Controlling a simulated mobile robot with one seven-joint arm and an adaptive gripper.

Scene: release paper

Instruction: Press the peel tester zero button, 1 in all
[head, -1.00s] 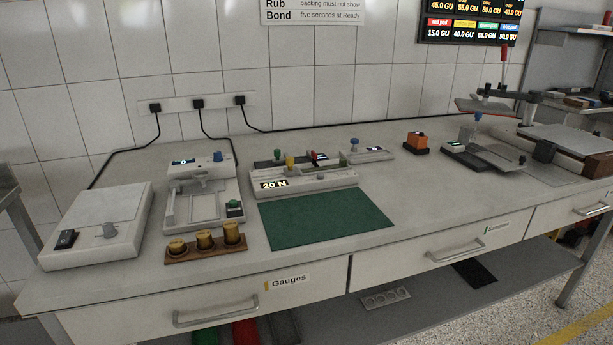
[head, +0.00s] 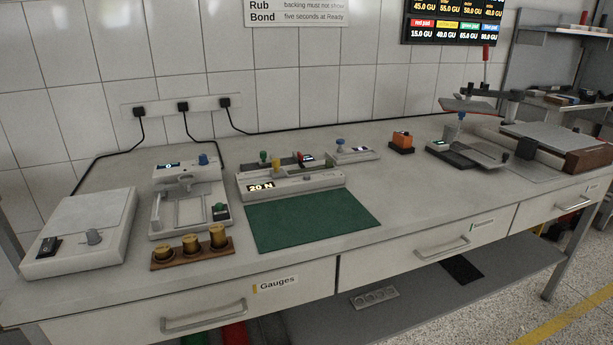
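A long grey device with a lit "20 N" display (head: 260,187) stands behind a green mat, and its force reading suggests the peel tester. Green and yellow knobs (head: 276,165) and a small red part (head: 302,157) show on or behind it. A second grey device (head: 187,197) to its left has a small lit display, a blue knob (head: 203,159) and a green button (head: 220,208). I cannot tell which control is the zero button. My gripper is not in view.
A flat white unit (head: 82,235) with a knob stands at the left end, and brass weights (head: 191,243) sit at the front. The green mat (head: 312,219) is bare. An orange block (head: 402,140) and a lever press (head: 475,105) stand at right. The front right bench top is clear.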

